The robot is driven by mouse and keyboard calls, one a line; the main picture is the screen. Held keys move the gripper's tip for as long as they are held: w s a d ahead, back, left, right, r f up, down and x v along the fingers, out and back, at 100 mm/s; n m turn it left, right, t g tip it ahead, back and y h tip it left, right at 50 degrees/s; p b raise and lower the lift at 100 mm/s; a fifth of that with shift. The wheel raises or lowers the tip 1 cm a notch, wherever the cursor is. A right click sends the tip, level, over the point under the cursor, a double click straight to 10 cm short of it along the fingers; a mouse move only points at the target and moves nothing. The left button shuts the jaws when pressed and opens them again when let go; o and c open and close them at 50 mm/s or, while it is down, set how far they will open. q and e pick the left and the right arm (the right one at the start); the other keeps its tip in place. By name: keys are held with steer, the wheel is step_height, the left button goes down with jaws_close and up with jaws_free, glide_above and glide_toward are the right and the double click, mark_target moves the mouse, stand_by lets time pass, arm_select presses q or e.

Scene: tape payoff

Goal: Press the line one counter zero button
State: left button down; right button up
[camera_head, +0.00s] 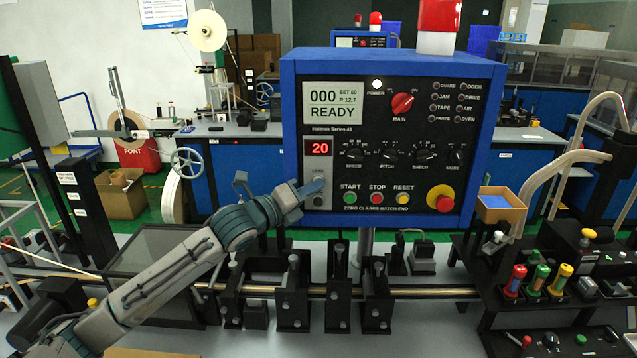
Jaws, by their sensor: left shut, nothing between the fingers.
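The blue control box (392,75) stands at the centre with a black front panel. Its counter screen (333,104) reads 000 and READY, with SET 60 beside it. A red display (319,148) below reads 20. A small grey round button (318,202) sits on a plate under the red display; my gripper partly covers that plate, and its label is unreadable. My left gripper (316,187) is shut and empty, its tip in front of the plate just above the button. I cannot tell whether it touches. My right gripper is not in view.
Green start (349,198), red stop (376,198) and yellow reset (403,198) buttons lie just right of my gripper. A red-and-yellow emergency stop (441,198) is farther right. Black roller brackets (294,295) stand below. Red, green and yellow handles (537,280) stand at right.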

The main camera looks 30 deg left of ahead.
arm_select(q)
steer(key=shift+s+d, duration=0.2)
steer(key=shift+s, duration=0.1)
steer(key=s+d, duration=0.2)
steer(key=s, duration=0.1)
steer(key=s+d, duration=0.1)
steer(key=s, duration=0.1)
stand_by(0.5)
